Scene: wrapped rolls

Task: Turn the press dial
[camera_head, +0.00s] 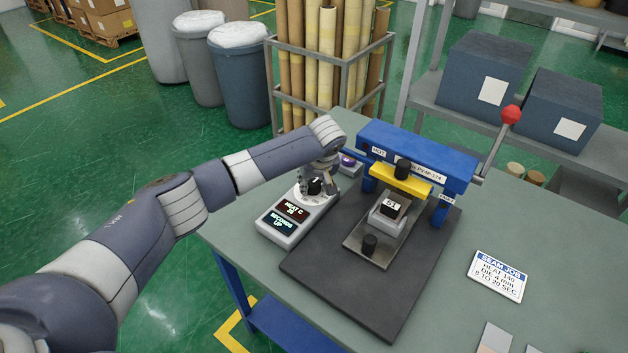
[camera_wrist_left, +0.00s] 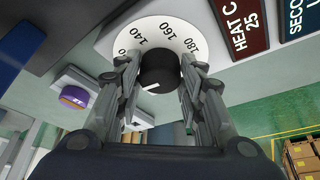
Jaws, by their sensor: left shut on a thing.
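The black press dial (camera_head: 314,186) sits on a pale control box (camera_head: 290,226) at the left of the press. In the left wrist view the dial (camera_wrist_left: 160,68) is in front of a white round scale (camera_wrist_left: 150,32) with 140, 160 and 180 readable. Its white mark points to the lower left there. My left gripper (camera_head: 323,178) reaches down over the dial; in the wrist view its fingers (camera_wrist_left: 158,75) are closed on the dial's two sides. A display (camera_wrist_left: 243,22) reads HEAT C 25. The fingers partly cover the scale.
The blue press (camera_head: 415,153) with a red-knobbed lever (camera_head: 511,115) stands right of the box on a dark mat (camera_head: 330,283). A card (camera_head: 498,276) reads SEAM JOB, HEAT 140. A small purple-topped box (camera_head: 349,163) is behind the gripper. The table's right is mostly clear.

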